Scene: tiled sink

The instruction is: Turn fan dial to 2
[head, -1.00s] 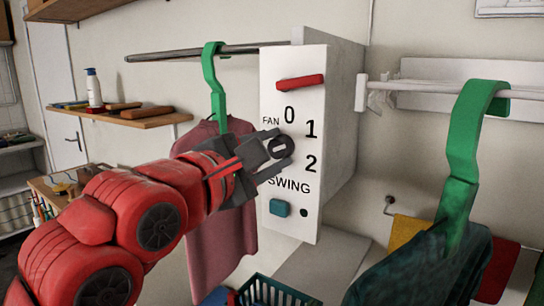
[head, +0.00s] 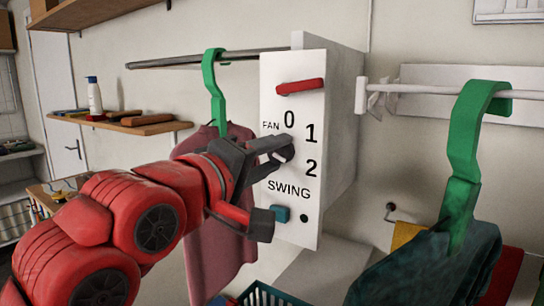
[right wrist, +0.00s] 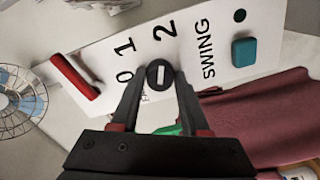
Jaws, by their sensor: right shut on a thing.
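The fan dial (head: 286,153) is a small dark round knob with a white mark, on a white panel (head: 292,228) beside the numbers 0, 1 and 2. In the right wrist view the dial (right wrist: 160,73) sits between my fingertips, its mark running roughly toward the gripper. I cannot tell exactly which number it points to. My right gripper (head: 283,148) is shut on the dial, with its fingers partly covering it in the head view. It also shows in the right wrist view (right wrist: 158,82). My left gripper is not in view.
A red lever (head: 300,86) is above the dial and a teal button (head: 280,214) below, close to my gripper. Green hangers (head: 213,85) with clothes hang on both sides. A blue fan (right wrist: 20,102) shows in the wrist view. A basket (head: 268,294) stands below.

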